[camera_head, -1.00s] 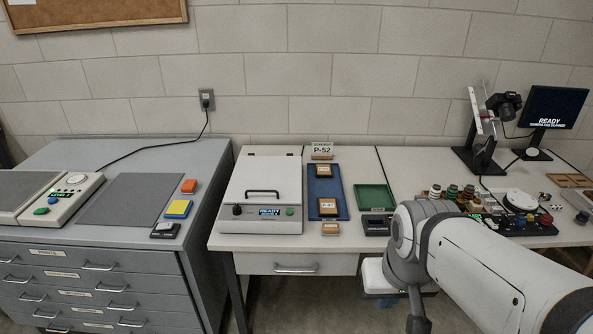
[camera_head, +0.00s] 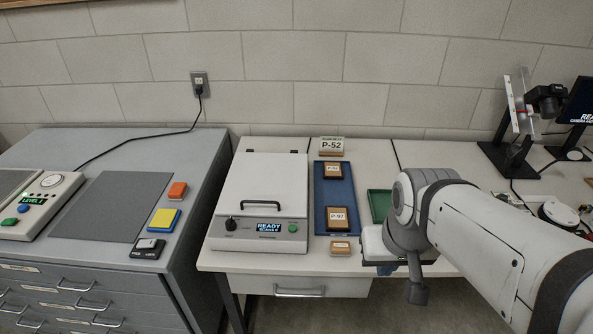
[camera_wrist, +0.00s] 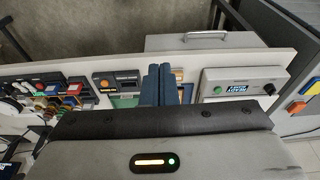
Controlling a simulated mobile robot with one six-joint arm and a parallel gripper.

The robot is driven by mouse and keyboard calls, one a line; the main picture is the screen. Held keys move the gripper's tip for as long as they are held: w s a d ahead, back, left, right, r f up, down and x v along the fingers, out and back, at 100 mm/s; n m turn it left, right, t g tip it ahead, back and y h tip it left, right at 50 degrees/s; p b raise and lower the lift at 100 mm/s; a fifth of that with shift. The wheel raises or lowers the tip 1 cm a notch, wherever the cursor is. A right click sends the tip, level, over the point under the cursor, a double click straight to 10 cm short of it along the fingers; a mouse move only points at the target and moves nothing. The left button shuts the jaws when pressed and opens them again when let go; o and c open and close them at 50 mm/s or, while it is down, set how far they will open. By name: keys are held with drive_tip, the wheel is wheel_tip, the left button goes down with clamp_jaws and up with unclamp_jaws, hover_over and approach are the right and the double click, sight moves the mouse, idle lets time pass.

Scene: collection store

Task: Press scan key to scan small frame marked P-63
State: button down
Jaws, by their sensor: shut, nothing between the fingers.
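The flatbed scanner (camera_head: 221,237) stands on the white table with its lid down. Its small screen (camera_head: 269,229) shows READY. A green key (camera_head: 293,228) sits right of the screen and a dark knob (camera_head: 231,224) left of it. Small wooden frames, one at the back (camera_head: 332,170) and one at the front (camera_head: 338,217), lie on a blue tray (camera_head: 347,192). I cannot read P-63 on any label. In the wrist view my gripper (camera_wrist: 159,72) is shut and empty, left of the scanner front and its green key (camera_wrist: 218,90). Anything under the lid is hidden.
A P-52 sign (camera_head: 331,146) stands behind the blue tray. A small labelled wooden piece (camera_head: 341,247) lies before it. A green tray (camera_head: 380,205) is partly behind my arm. A grey cabinet (camera_head: 125,160) with coloured blocks stands left. A camera stand (camera_head: 512,150) is at right.

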drive_tip(key=w+n+t+h+p, duration=0.2)
drive_tip(key=w+n, duration=0.2)
drive_tip(key=w, duration=0.7)
drive_tip(key=n+t+y+p, duration=0.2)
drive_tip(key=n+y+p, duration=0.2)
drive_tip(key=n+y, duration=0.65)
hover_over(296, 230)
wheel_tip(296, 230, down, 6)
drive_tip(key=f+n+h, duration=0.1)
drive_tip(key=n+h, duration=0.2)
drive_tip(key=shift+a+r+m+y, duration=0.1)
drive_tip(key=shift+r+m+y, duration=0.15)
wheel_tip(296, 230, down, 9)
drive_tip(key=b, duration=0.8)
drive_tip(key=shift+r, duration=0.1)
